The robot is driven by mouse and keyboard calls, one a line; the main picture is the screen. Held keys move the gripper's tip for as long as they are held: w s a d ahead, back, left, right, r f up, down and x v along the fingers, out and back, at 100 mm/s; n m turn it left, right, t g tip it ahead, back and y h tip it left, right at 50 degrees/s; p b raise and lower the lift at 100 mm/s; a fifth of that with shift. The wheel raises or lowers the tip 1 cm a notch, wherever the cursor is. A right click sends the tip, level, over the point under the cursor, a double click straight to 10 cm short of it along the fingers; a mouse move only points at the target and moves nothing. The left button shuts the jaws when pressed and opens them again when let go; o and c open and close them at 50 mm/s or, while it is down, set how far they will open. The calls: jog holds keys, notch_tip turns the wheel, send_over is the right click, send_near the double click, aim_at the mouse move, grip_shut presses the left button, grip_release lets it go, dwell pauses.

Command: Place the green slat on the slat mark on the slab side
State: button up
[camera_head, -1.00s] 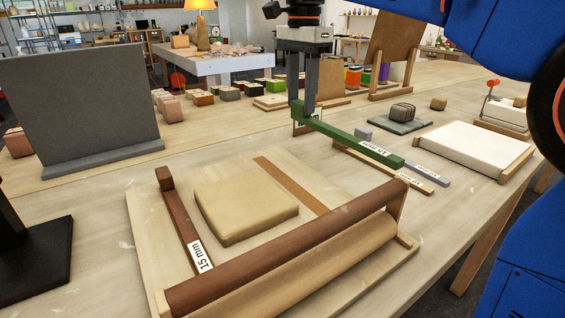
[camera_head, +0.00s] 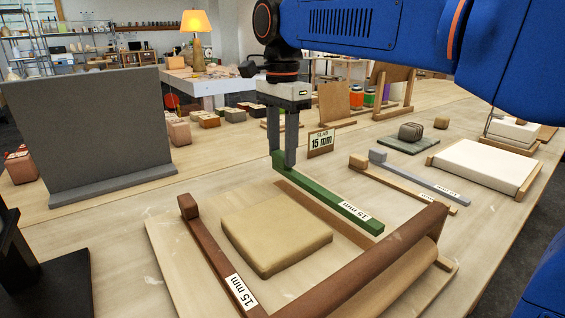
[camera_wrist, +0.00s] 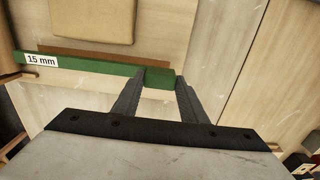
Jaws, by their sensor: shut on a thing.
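My gripper (camera_head: 283,160) is shut on the green slat (camera_head: 330,207) near its far block end. The slat, labelled 15 mm, runs toward the front right, roughly parallel to the slat mark. The slat mark (camera_head: 300,200), a brown strip on the wooden board, shows along the slat's slab side and is partly hidden by it. In the wrist view the green slat (camera_wrist: 95,66) is between the fingers, with the brown mark (camera_wrist: 100,52) showing between it and the tan slab (camera_wrist: 92,18). The slab (camera_head: 275,235) lies flat on the board. I cannot tell whether the slat touches the board.
A brown 15 mm slat (camera_head: 215,255) lies on the slab's left side. Grey (camera_head: 415,178) and tan (camera_head: 405,186) slats lie to the right.

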jog(key=shift+f, duration=1.75)
jog(key=o, duration=1.1)
notch_tip(320, 180, up, 12)
jog(key=shift+r, duration=0.1)
